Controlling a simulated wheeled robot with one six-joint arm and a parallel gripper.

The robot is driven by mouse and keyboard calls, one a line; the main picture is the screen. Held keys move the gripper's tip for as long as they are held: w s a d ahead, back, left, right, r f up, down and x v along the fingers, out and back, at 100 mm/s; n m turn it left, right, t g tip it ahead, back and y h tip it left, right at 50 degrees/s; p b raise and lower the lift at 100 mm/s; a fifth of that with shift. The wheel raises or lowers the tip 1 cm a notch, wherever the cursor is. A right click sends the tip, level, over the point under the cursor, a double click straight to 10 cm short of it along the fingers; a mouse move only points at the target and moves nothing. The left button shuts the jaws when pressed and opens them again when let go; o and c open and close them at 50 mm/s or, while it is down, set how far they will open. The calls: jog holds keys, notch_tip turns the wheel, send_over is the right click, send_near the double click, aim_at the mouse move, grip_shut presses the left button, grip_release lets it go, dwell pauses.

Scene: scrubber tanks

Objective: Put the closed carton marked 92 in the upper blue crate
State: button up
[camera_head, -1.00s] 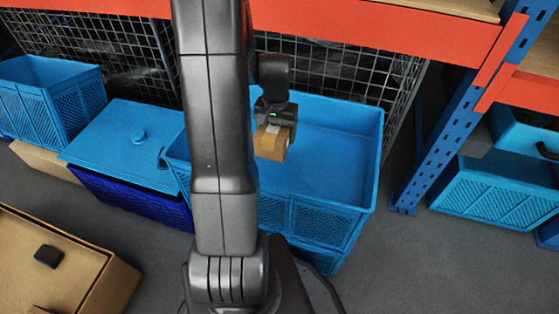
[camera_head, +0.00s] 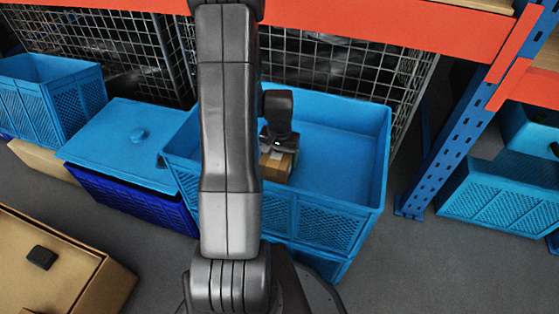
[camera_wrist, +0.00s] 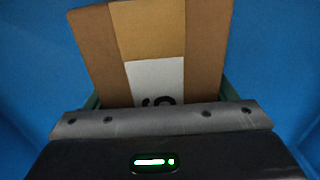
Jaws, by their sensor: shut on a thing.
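A small closed brown carton (camera_head: 277,165) is in my gripper (camera_head: 280,152), inside the walls of the upper blue crate (camera_head: 340,205). In the wrist view the carton (camera_wrist: 160,45) has tan tape and a white label; part of a dark figure shows, the rest is hidden behind the gripper. My gripper (camera_wrist: 162,112) is shut on the carton. Blue crate surfaces fill the wrist view around it. Whether the carton touches the crate floor cannot be told. My arm hides the crate's left middle part.
The upper crate stands on another blue crate (camera_head: 325,262). To its left is a dark blue crate (camera_head: 135,205) with a light blue lid (camera_head: 125,145). A blue rack post (camera_head: 465,125) and orange beam (camera_head: 400,45) are right and above.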

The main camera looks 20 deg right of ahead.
jog(key=shift+f, duration=0.35)
jog(key=o, duration=1.2)
jog(key=shift+r, duration=0.1)
notch_tip(320, 180, up, 12)
jog(key=p, duration=0.3)
jog(key=shift+p, duration=0.4)
